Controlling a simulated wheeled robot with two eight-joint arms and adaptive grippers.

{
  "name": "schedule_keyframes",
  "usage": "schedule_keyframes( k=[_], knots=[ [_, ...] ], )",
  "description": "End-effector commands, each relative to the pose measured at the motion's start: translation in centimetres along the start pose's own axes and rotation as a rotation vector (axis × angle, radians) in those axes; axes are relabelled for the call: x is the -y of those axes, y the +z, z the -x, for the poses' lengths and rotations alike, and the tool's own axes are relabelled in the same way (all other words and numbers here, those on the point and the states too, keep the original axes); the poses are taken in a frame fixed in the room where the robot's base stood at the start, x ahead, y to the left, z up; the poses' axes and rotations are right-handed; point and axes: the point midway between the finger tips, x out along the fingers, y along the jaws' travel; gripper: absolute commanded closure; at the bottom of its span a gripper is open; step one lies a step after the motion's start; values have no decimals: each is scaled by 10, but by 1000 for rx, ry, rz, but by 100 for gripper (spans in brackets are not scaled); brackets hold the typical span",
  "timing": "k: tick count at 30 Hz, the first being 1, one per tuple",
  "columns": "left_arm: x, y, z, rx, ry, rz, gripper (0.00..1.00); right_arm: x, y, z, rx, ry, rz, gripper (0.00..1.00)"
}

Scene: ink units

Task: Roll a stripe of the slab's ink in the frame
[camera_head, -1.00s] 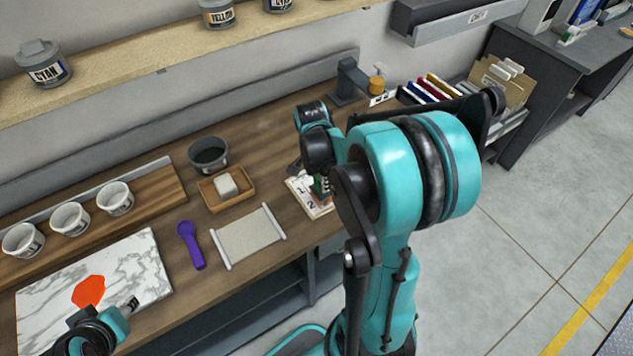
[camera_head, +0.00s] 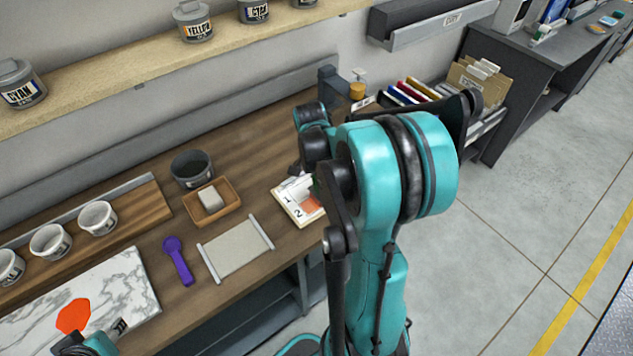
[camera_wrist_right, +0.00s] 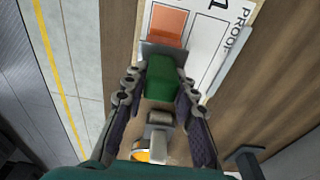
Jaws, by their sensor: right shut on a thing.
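The white marble slab (camera_head: 112,282) lies at the lower left with a patch of orange-red ink (camera_head: 73,316). The numbered proof card (camera_head: 284,198) lies near the table's front edge, partly behind my right arm. An orange patch (camera_head: 309,205) shows on it; in the right wrist view the orange patch (camera_wrist_right: 168,27) lies inside a printed frame, just beyond the grey roller end. My right gripper (camera_wrist_right: 162,88) is shut on the green-handled roller (camera_wrist_right: 165,78), over the card; the head view mostly hides it. My left gripper (camera_head: 95,343) is by the slab's front edge, its fingers unclear.
A purple spatula (camera_head: 178,262) and a grey sheet with pale side bars (camera_head: 236,249) lie between slab and card. A wooden tray (camera_head: 228,206) with a pale block, a dark bowl (camera_head: 191,169) and white cups (camera_head: 97,218) stand behind. Ink jars (camera_head: 193,22) line the shelf.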

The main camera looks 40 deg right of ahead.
Motion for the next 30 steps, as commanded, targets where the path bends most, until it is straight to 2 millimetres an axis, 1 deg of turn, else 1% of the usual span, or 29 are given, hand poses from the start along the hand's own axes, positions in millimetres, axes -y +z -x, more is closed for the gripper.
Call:
schedule_keyframes(
  k=[6, 14, 24, 30],
  knots=[
    [0, 0, 0, 0, 0, 0, 60, 0, -17, -1, 0, 0, -2, 100],
    [0, 0, -1, 0, 0, 0, 60, 0, -24, -2, 0, 0, -1, 100],
    [0, 2, -3, 0, 0, 0, 60, 0, -46, -6, 0, 0, -2, 100],
    [0, 3, -4, 0, 0, 0, 60, 0, -52, -7, 0, 0, -1, 100]
  ],
)
